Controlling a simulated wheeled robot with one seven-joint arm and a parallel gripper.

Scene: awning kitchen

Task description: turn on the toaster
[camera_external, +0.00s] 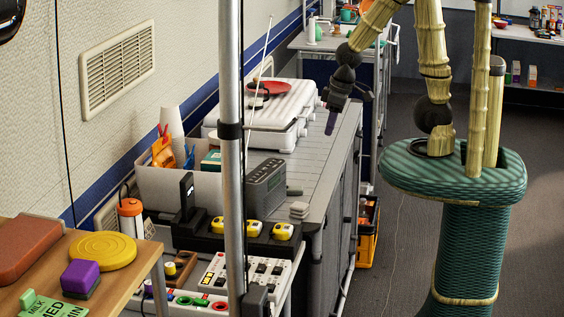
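I cannot clearly make out a toaster in this view. A white appliance with a ridged top (288,98) stands on the grey metal counter, and a red round pan or plate (267,88) rests on or just behind it. I cannot tell whether this appliance is the toaster, and no switch on it is clear. My gripper (331,121) hangs from the arm, pointing down, at the right of the white appliance and apparently above the counter's right side. It is dark and small, seen from the side, so its finger opening is unclear. Nothing shows held in it.
A metal pole (231,140) hides part of the counter. An orange crate (368,235) is below.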

